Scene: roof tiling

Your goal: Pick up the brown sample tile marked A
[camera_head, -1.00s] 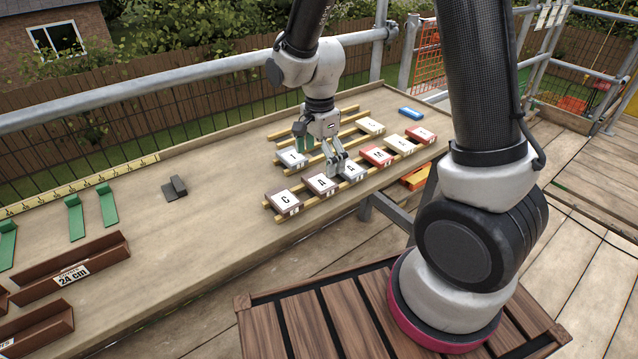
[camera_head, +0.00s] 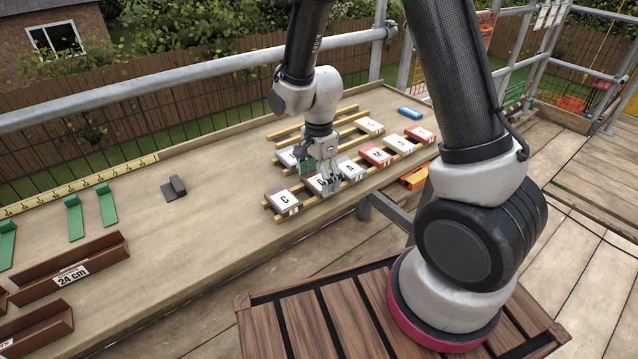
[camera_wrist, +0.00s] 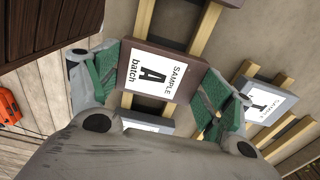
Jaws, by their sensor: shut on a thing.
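The brown sample tile marked A (camera_wrist: 152,70) lies on wooden battens, its white label facing up in the wrist view. In the head view the tile (camera_head: 313,185) is partly hidden by my gripper (camera_head: 329,188). In the wrist view the green-padded fingers of my gripper (camera_wrist: 158,85) press on two opposite edges of the tile. The gripper is shut on it. I cannot see clear space between tile and battens.
A brown tile marked C (camera_head: 284,200) is close on the left of the row. A grey tile (camera_head: 352,169) and a red tile (camera_head: 376,155) follow on the right. A white-labelled tile (camera_head: 287,156) lies behind. The bench's left middle is mostly clear around a dark block (camera_head: 174,188).

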